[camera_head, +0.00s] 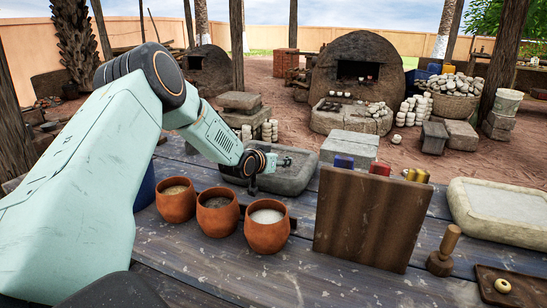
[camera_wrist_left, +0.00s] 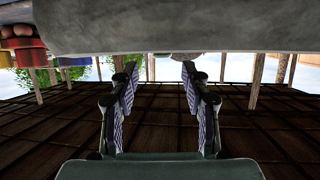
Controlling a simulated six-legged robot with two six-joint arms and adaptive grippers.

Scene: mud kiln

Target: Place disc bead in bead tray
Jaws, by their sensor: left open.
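My left gripper (camera_head: 253,187) hangs at the near-left edge of a grey stone tray (camera_head: 290,183), behind the clay pots. In the left wrist view, which looks upside down, its two fingers (camera_wrist_left: 159,78) are apart with no bead clearly held between them. A grey stone-like body (camera_wrist_left: 180,28) fills the top of that view, close beyond the fingertips; small pale rounded shapes show at its edge. A pale round bead (camera_head: 502,285) lies on a brown leather piece (camera_head: 515,292) at the lower right. I cannot tell whether it is the disc bead, or which tray is the bead tray.
Three clay pots (camera_head: 267,232) stand in front of the gripper. An upright wooden board (camera_head: 370,222) stands right of them, with coloured blocks (camera_head: 382,169) behind. A wooden stamp (camera_head: 444,250) and a pale slab tray (camera_head: 505,210) are at the right.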

